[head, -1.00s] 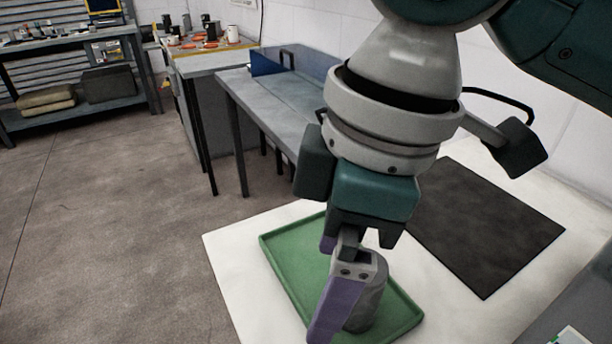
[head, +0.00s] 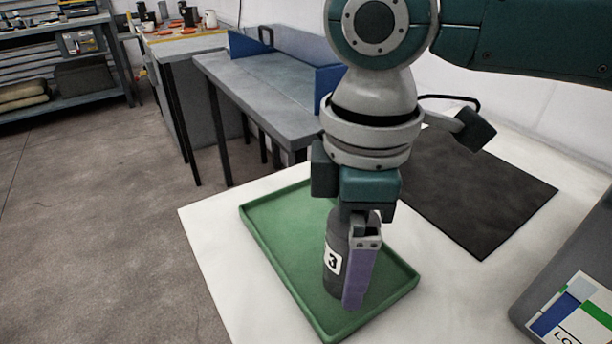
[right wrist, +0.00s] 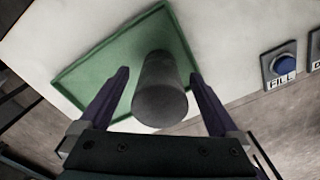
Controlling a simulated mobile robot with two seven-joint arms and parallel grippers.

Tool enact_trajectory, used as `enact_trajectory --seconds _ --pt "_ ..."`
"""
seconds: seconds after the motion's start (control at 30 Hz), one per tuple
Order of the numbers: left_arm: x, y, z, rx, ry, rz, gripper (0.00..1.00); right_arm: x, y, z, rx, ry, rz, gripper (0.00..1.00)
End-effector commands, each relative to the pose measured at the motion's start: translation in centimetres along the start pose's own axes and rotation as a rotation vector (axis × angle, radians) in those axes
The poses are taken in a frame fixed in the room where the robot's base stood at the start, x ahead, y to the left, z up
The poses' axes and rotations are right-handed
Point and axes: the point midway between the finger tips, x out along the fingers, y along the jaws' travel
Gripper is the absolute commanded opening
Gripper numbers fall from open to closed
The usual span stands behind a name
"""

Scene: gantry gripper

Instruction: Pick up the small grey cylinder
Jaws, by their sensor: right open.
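The grey cylinder (head: 334,262) stands upright in a green tray (head: 290,290) in the head view, with a white label marked 3 facing me. My right gripper (head: 352,296) is over the tray, pointing down, with a purple finger in front of the cylinder's right side. In the right wrist view the cylinder (right wrist: 160,92) shows between the two spread purple fingers of my right gripper (right wrist: 163,100), with a gap on each side. The right gripper is open. My left gripper is in neither view.
The tray is on a white table (head: 225,235). A dark mat (head: 480,200) lies to the right, and a grey box with a coloured label (head: 575,310) is at the lower right. A blue FILL button (right wrist: 283,64) shows in the wrist view. Grey benches stand behind.

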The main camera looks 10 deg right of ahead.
Motion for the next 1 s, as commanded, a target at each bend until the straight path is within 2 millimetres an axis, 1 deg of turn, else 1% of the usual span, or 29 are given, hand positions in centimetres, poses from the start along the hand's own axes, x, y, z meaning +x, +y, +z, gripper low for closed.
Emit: enact_trajectory --seconds 0.03,0.1,0.33,1.0 --pt "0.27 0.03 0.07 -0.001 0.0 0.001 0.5 0.69 -0.04 0.0 -0.001 -0.001 -0.001 0.97" --pt "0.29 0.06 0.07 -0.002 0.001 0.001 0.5 1.02 -0.04 0.02 -0.001 -0.001 0.0 0.97" --pt "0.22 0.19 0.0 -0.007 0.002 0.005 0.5 1.01 -0.03 -0.01 -0.001 0.0 0.0 0.96" --pt "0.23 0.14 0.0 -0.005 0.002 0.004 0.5 0.96 -0.03 -0.03 -0.001 0.0 0.0 0.21"
